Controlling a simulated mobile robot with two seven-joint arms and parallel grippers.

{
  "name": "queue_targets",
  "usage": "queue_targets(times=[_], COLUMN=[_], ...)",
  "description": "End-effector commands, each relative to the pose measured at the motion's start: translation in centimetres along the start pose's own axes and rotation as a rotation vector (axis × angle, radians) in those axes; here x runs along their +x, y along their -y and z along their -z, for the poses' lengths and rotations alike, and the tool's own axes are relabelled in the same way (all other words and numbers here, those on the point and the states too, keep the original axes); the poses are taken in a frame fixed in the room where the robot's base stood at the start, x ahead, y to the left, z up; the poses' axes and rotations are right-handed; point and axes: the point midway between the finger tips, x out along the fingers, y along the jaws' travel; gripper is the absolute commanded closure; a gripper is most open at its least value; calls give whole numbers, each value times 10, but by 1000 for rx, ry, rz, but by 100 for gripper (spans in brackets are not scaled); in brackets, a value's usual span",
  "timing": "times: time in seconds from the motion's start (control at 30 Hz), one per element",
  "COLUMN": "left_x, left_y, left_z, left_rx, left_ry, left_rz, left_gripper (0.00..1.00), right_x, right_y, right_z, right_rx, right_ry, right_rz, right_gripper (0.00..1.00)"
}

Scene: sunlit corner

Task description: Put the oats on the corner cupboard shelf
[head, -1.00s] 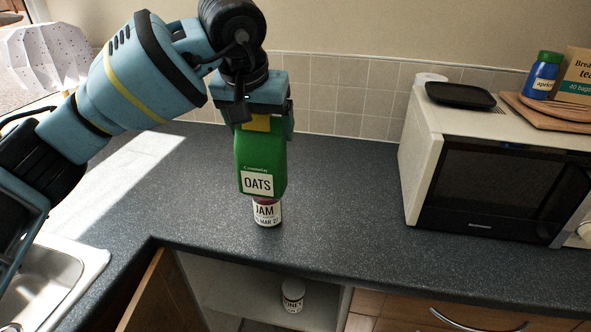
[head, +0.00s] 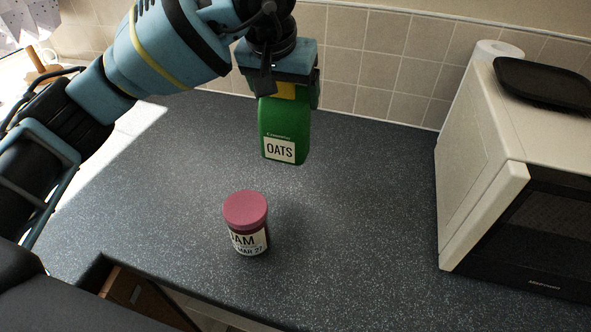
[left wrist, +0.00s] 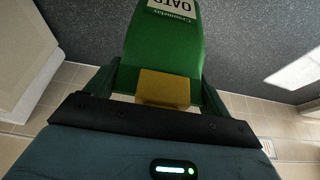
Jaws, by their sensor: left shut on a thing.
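The oats (head: 283,118) are a green packet with a white label reading OATS. My left gripper (head: 284,92) is shut on the packet's top and holds it upright, label facing me, behind the jam jar. The packet also shows in the left wrist view (left wrist: 165,45), between the fingers, with a yellow part (left wrist: 163,89) near the gripper. The corner cupboard (head: 205,312) lies under the counter's front edge, and only a sliver of its opening shows. Its wooden door (head: 140,297) stands open at the lower left. My right gripper is out of view.
A jam jar (head: 247,235) with a dark pink lid stands on the dark speckled counter (head: 345,215). A microwave (head: 485,165) with a black tray (head: 548,83) on top stands at the right. The counter between jar and microwave is clear.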

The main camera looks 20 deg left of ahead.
Motion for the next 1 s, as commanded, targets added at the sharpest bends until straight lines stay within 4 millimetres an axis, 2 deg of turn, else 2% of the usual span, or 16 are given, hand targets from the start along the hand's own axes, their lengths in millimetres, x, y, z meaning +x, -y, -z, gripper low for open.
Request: queue_targets(times=[0.17, 0.5, 0.8, 1.0], left_x=[2, 50, 58, 81], left_y=[0, 0, 0, 0], left_z=[-1, -21, -24, -34], left_rx=[-1, -1, -1, 0], left_ry=[-3, -4, -3, -2], left_rz=[-1, -1, 0, 0], left_gripper=[63, 63, 63, 63], right_x=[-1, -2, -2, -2], right_y=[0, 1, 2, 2], right_z=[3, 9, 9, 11], right_rx=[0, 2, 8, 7], right_ry=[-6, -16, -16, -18], right_rz=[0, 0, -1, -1], right_gripper=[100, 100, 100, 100])
